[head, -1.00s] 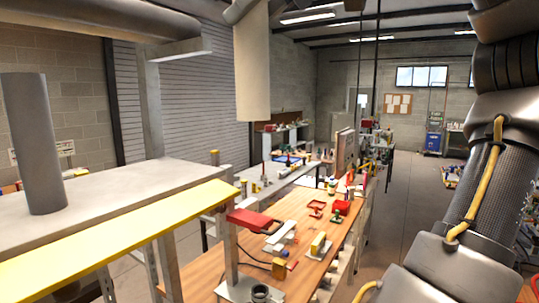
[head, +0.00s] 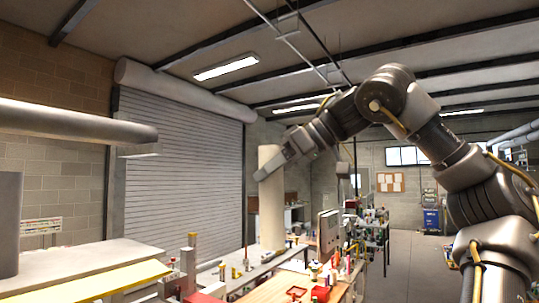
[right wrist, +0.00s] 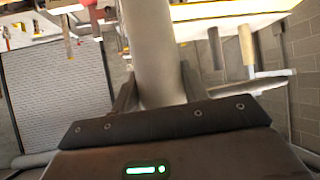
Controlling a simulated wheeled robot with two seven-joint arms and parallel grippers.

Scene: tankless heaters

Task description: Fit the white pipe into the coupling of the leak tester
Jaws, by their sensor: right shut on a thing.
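The white pipe (head: 271,205), cream-coloured and roughly upright, hangs below my right gripper (head: 268,172) in the head view. The right gripper is shut on its upper part. In the right wrist view the pipe (right wrist: 153,45) runs between the two fingers (right wrist: 155,92). In the head view the pipe's lower end appears over the benches, but I cannot tell its height above them. A red part (head: 203,298), apparently of the leak tester, shows at the bottom edge. The tester's coupling is out of the head view. My left gripper is not in view.
A pale shelf with a yellow edge (head: 110,282) lies at the left, with a grey upright cylinder (head: 9,225) on it. Wooden benches with several small parts stand ahead. A post (head: 191,258) rises near the red part. Open floor (head: 415,260) lies to the right.

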